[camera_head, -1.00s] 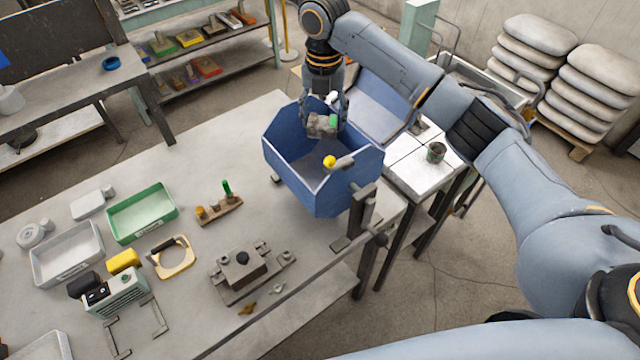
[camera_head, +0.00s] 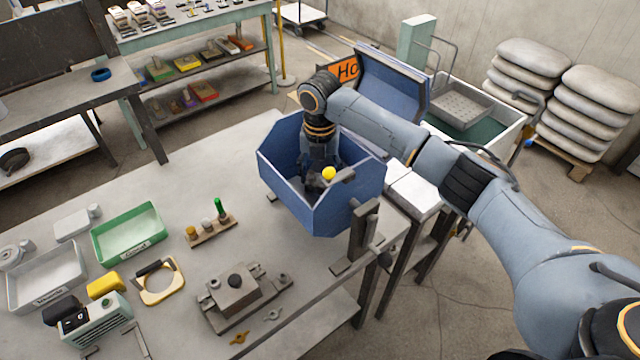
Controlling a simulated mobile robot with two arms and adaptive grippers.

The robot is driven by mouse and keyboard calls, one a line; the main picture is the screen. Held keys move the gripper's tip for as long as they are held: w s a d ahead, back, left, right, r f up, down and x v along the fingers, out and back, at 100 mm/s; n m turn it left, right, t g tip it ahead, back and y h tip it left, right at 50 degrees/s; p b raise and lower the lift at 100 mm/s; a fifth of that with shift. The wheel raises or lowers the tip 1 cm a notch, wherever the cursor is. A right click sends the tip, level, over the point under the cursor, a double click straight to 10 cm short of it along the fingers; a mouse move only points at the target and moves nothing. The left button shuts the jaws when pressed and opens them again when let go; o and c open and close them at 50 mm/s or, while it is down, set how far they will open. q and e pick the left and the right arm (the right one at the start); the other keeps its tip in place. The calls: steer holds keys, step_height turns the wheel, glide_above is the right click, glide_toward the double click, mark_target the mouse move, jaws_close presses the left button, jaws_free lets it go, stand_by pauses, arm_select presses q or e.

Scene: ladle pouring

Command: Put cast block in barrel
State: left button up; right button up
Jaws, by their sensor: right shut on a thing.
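The barrel (camera_head: 330,207) is a blue, open-topped, many-sided tub mounted on a stand at the table's right edge. My right arm reaches down into the barrel from above. My right gripper (camera_head: 316,184) is inside, below the rim, and shut on the cast block. The block itself is mostly hidden by the gripper and the near wall, and I cannot tell whether it touches the barrel's floor. My left gripper is not in view.
A blue panel (camera_head: 385,88) stands behind the barrel. The table left of it holds a green tray (camera_head: 127,234), a grey tray (camera_head: 47,278), a small tool rack (camera_head: 209,229), a yellow-framed ring (camera_head: 160,283) and a grey mould-like fixture (camera_head: 235,294). The table's back is clear.

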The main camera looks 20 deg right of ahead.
mark_target(320, 186)
step_height(320, 186, down, 3)
steer(key=shift+f+p, duration=0.15)
steer(key=shift+p, duration=0.3)
steer(key=shift+f, duration=0.2)
steer(key=o, duration=1.4)
steer(key=shift+f, duration=0.1)
steer(key=shift+c, duration=0.2)
step_height(320, 186, up, 12)
steer(key=shift+r+b, duration=0.1)
steer(key=shift+b, duration=1.15)
